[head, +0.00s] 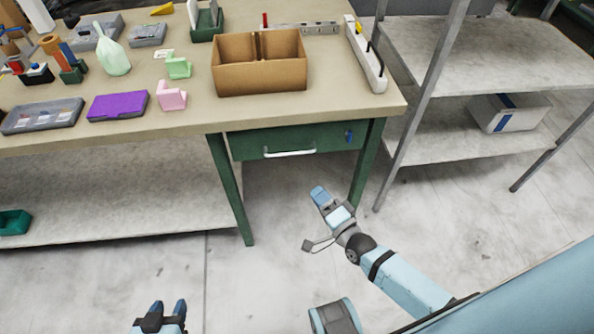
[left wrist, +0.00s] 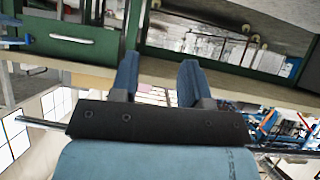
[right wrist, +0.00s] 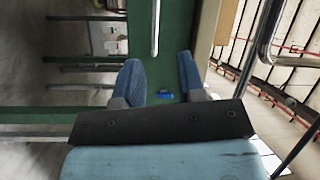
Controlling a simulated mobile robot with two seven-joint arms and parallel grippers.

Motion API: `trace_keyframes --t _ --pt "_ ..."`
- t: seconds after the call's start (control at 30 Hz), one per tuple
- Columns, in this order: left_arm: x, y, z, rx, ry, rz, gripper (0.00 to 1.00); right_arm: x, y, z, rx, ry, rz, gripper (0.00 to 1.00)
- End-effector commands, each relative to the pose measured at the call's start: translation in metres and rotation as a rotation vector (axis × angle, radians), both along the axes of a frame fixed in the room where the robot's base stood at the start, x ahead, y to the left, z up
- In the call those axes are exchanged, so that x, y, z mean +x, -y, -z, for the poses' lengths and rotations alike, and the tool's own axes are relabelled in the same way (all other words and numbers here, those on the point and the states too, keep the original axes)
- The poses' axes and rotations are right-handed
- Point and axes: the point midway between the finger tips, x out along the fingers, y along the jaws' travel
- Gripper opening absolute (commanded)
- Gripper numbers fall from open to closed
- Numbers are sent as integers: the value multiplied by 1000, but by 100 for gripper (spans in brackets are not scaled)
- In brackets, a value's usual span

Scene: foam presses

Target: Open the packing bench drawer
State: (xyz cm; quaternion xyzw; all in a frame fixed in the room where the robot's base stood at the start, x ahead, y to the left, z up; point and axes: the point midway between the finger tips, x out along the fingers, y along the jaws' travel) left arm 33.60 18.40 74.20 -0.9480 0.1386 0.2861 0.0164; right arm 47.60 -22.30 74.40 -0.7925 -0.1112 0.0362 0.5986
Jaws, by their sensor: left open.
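The packing bench drawer (head: 330,138) has a green front that sits level under the bench top and looks closed. Its pale bar handle (head: 290,153) runs across the lower front, and a blue lock (head: 349,136) is at its right. In the right wrist view the drawer front (right wrist: 176,40) is beyond the fingers, with the handle (right wrist: 155,27) turned upright. My right gripper (head: 319,193) is open and empty, in front of and below the drawer, apart from the handle. My left gripper (head: 167,309) is open and empty at the bottom of the head view, well away from the drawer.
Green legs (head: 230,190) flank the drawer. A grey metal shelf rack (head: 480,50) stands to the right. Floor in front is clear.

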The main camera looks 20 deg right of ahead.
Motion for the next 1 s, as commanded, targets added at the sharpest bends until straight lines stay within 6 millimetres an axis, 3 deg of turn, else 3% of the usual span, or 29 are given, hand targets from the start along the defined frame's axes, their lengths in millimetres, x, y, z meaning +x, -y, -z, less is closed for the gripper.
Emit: trace_keyframes --t 0.03,0.17,0.37,0.8,1.0 --pt "1 0 17 -3 1 0 43 9 6 17 70 19 11 36" --pt "2 1 20 -7 6 -1 43 20 15 21 196 47 28 36" --pt "2 1 17 -8 6 -2 43 34 16 16 234 57 34 36" --pt "3 2 19 -7 12 -1 43 120 1 0 229 58 33 36" --pt "3 2 20 -6 13 -1 43 147 -3 -4 228 55 32 36"
